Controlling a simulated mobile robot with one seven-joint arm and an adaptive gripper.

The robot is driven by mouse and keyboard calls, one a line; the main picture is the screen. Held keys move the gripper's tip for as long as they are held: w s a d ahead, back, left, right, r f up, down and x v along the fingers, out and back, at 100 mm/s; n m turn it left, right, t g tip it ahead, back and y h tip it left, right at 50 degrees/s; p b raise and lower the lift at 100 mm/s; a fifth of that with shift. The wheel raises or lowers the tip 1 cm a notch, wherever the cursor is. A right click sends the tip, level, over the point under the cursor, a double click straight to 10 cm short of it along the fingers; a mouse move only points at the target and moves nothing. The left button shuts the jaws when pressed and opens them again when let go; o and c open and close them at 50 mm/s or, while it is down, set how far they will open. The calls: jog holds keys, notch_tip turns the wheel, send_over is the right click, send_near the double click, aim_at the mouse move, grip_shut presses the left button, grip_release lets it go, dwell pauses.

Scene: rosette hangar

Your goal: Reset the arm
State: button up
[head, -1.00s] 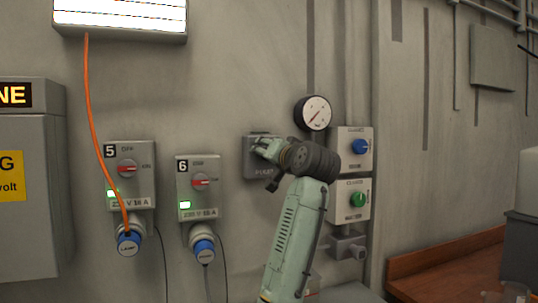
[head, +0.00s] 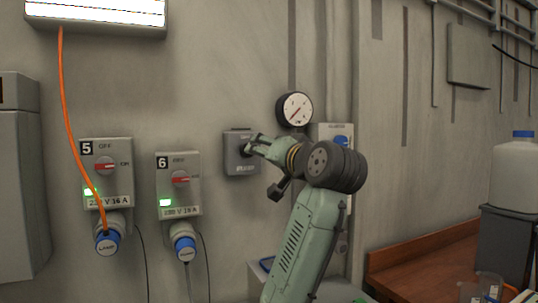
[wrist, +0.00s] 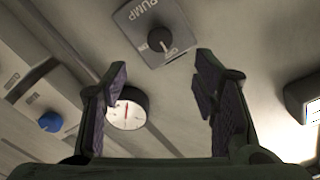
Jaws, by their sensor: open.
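My gripper (head: 254,146) is at the end of my green arm, in front of a grey wall box (head: 237,160) in the head view. In the wrist view my gripper (wrist: 162,95) has its two fingers well apart, with nothing between them. The box is marked PUMP in the wrist view (wrist: 150,22) and carries a dark rotary knob (wrist: 163,44) with a pale pointer line. The knob lies beyond the fingertips and appears apart from them. In the head view the gripper partly hides the box's right side.
A round gauge (head: 294,109) hangs above my wrist. A panel with a blue knob (head: 341,142) is partly behind my arm. Socket boxes 5 (head: 122,180) and 6 (head: 190,208) with plugs are left; an orange cable (head: 68,120) hangs there. A wooden bench (head: 410,258) stands right.

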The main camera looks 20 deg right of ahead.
jog(key=shift+s, duration=0.35)
